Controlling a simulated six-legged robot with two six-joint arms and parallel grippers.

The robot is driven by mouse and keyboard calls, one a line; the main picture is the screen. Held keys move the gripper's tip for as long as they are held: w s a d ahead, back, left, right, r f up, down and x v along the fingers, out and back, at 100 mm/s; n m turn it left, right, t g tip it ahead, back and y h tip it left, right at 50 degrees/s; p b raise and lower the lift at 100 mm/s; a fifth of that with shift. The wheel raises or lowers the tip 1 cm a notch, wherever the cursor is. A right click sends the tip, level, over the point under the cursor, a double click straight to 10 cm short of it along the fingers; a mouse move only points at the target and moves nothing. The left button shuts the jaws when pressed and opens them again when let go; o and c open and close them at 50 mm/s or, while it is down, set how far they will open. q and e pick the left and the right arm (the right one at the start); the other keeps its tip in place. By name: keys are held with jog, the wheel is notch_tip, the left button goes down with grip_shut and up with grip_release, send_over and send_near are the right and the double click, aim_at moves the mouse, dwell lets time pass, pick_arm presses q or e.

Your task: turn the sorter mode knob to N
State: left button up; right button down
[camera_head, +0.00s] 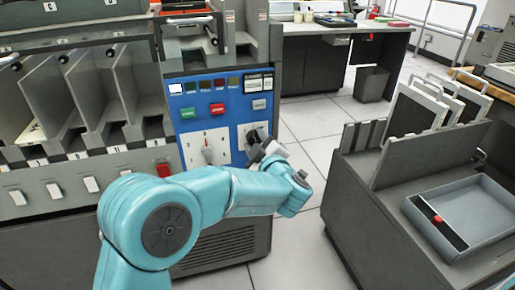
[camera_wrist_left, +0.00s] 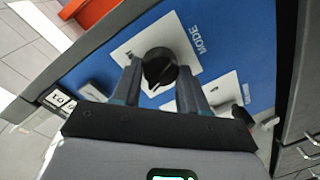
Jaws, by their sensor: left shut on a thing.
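The mode knob (camera_wrist_left: 158,62) is black and sits on a white plate printed MODE in the left wrist view. My left gripper (camera_wrist_left: 159,76) has one finger on each side of the knob and is shut on it. I cannot read the letter the knob points to. My right gripper is not in view.
Another white plate with a grey dial (camera_head: 208,151) lies left of my gripper. Above it are a green button (camera_head: 188,113) and a red button (camera_head: 217,109). Card pockets (camera_head: 85,95) stand left. A grey cart with a tray (camera_head: 465,217) stands right, with open floor between.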

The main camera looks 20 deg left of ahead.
pick_arm(q)
jog(key=shift+f+n+h+b, duration=0.15)
jog(key=shift+n+h+b, duration=0.15)
jog(key=shift+n+b, duration=1.6)
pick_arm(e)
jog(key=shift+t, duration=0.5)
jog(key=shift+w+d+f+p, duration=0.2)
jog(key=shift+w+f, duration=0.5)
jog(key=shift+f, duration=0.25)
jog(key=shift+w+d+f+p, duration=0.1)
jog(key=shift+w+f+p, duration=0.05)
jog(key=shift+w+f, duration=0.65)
pick_arm(q)
jog(key=shift+n, duration=0.4)
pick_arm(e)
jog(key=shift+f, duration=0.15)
pick_arm(q)
jog(key=o, duration=1.1)
jog(key=shift+c, duration=0.2)
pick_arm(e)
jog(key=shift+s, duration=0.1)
pick_arm(q)
jog(key=shift+s, duration=0.1)
jog(key=p+v, duration=0.4)
jog(key=v, duration=1.2)
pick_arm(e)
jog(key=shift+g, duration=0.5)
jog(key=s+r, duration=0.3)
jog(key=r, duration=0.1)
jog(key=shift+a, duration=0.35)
